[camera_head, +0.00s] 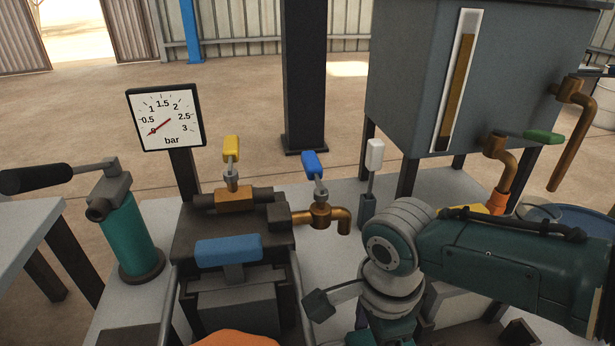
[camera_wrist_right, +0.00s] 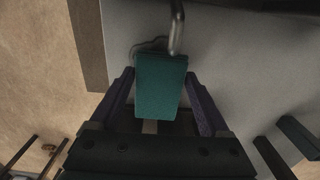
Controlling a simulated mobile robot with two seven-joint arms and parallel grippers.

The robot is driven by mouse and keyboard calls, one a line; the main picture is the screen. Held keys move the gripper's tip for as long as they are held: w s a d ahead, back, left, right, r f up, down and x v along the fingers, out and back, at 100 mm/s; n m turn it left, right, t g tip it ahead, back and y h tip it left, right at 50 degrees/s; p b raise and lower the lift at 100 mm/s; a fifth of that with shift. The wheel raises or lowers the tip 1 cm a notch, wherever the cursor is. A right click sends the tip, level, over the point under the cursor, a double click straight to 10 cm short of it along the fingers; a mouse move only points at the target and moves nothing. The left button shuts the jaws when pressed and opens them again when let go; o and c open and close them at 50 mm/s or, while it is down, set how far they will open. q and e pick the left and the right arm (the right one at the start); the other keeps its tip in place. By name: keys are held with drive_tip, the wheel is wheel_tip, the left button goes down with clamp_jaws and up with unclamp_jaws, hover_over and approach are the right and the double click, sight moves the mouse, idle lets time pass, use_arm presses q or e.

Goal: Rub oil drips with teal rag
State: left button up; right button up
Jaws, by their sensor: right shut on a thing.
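The teal rag (camera_wrist_right: 160,88) is a folded, block-like piece held between the fingers of my right gripper (camera_wrist_right: 160,75) in the right wrist view. It is over a grey surface (camera_wrist_right: 230,50); I cannot tell whether it touches it. A thin dark curved mark (camera_wrist_right: 148,46) shows on that surface just beyond the rag; I cannot tell whether it is oil. My left gripper is not in view.
A press with a blue-handled block (camera_head: 228,250), valves with yellow (camera_head: 231,150) and blue (camera_head: 311,165) handles, and a bar gauge (camera_head: 166,118) stand left of my right arm. A teal cylinder (camera_head: 126,236) is at left. A grey tank (camera_head: 408,75) rises behind.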

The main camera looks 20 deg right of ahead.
drive_tip(key=shift+w+d+r+b, duration=0.1)
drive_tip(key=shift+w+b, duration=0.1)
drive_tip(key=shift+w, duration=0.15)
drive_tip(key=shift+w+d+b, duration=0.1)
drive_tip(key=shift+w+b, duration=0.05)
drive_tip(key=shift+w, duration=0.15)
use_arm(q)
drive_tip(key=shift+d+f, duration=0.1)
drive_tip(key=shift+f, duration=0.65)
use_arm(e)
drive_tip(key=shift+r, duration=0.15)
use_arm(q)
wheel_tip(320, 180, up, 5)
drive_tip(key=p, duration=0.5)
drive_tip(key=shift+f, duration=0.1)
use_arm(e)
wheel_tip(320, 180, up, 4)
drive_tip(key=shift+f, duration=0.1)
